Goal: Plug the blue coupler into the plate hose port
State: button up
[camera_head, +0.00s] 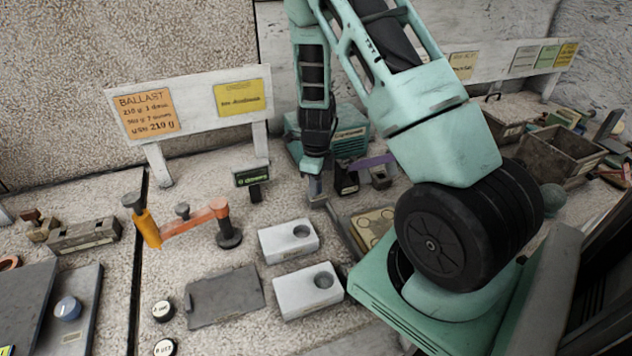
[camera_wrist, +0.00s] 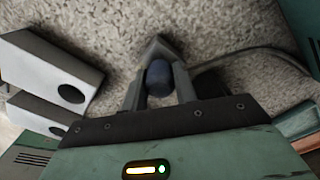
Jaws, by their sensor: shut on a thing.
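In the wrist view, my gripper (camera_wrist: 159,88) is shut on the blue coupler (camera_wrist: 158,77), a dark blue rounded piece between the two grey fingers. A grey hose (camera_wrist: 240,52) curves away to the right from beside the fingers. In the head view, my gripper (camera_head: 316,190) points down close to the bench, behind the two white blocks; the coupler cannot be made out there. I cannot identify the plate hose port with certainty. A tan plate (camera_head: 371,230) with round marks lies right of the gripper, partly hidden by my arm.
Two white blocks with round holes (camera_head: 285,243) (camera_head: 305,293) stand before the gripper. A dark flat plate (camera_head: 224,297) lies left of them. An orange-handled fixture (camera_head: 185,226) and a small green-labelled sign (camera_head: 252,178) stand farther left. Wooden bins (camera_head: 560,158) stand at right.

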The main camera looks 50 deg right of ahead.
jog(key=shift+f, duration=0.35)
jog(key=o, duration=1.1)
jog(key=shift+r+p, duration=1.8)
jog(key=shift+r, duration=0.3)
